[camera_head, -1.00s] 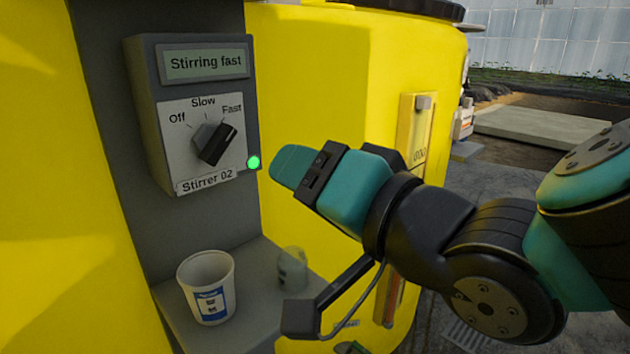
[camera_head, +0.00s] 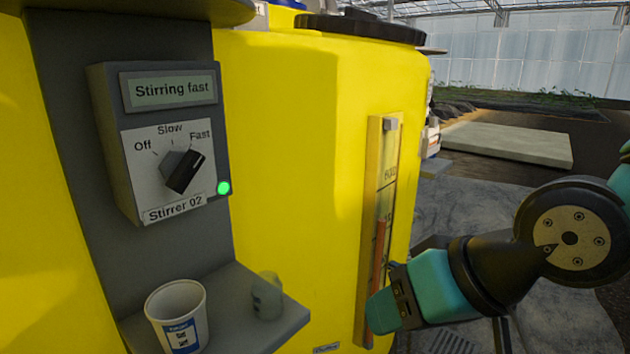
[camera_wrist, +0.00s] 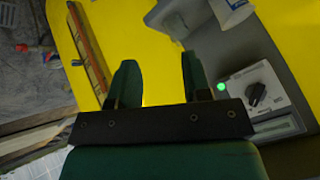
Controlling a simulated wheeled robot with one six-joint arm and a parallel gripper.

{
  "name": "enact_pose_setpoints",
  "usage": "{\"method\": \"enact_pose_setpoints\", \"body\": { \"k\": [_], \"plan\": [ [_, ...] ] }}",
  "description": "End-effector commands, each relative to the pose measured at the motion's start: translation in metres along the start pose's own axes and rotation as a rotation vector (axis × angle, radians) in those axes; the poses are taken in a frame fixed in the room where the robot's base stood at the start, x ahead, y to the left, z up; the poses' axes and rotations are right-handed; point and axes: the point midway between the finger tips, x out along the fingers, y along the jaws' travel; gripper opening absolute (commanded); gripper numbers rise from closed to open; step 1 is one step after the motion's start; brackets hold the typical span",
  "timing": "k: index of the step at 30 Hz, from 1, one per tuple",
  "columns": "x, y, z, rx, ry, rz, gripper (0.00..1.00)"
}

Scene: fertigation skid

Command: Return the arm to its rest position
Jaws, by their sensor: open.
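My gripper (camera_head: 378,312) is at the lower right in the head view, in front of the yellow tank (camera_head: 300,130) and by the lower part of its level gauge (camera_head: 384,180). In the wrist view my gripper (camera_wrist: 158,75) shows two green fingers spread apart with nothing between them. The stirrer control box (camera_head: 165,145) is to the left, clear of my gripper. Its display reads "Stirring fast", its black knob (camera_head: 184,172) points to Fast, and a green lamp (camera_head: 223,188) is lit. The box also shows at the right in the wrist view (camera_wrist: 270,107).
A white cup (camera_head: 178,318) with a blue label and a small translucent container (camera_head: 267,296) stand on the grey shelf (camera_head: 235,325) below the box. A pale slab (camera_head: 510,145) lies behind at the right. Open floor lies right of the tank.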

Motion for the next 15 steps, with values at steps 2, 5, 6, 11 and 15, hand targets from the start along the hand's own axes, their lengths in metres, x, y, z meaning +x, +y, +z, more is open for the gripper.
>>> {"method": "enact_pose_setpoints", "body": {
  "k": [2,5,6,11,15],
  "plan": [
    [-0.011,0.012,0.020,-0.048,-0.116,0.014,0.44],
    [-0.025,0.021,0.044,-0.119,-0.258,0.009,0.44],
    [-0.032,0.024,0.053,-0.146,-0.310,0.003,0.44],
    [-0.069,0.019,0.062,-0.224,-0.439,-0.026,0.44],
    [-0.095,0.006,0.044,-0.223,-0.438,-0.025,0.44]
  ]
}}
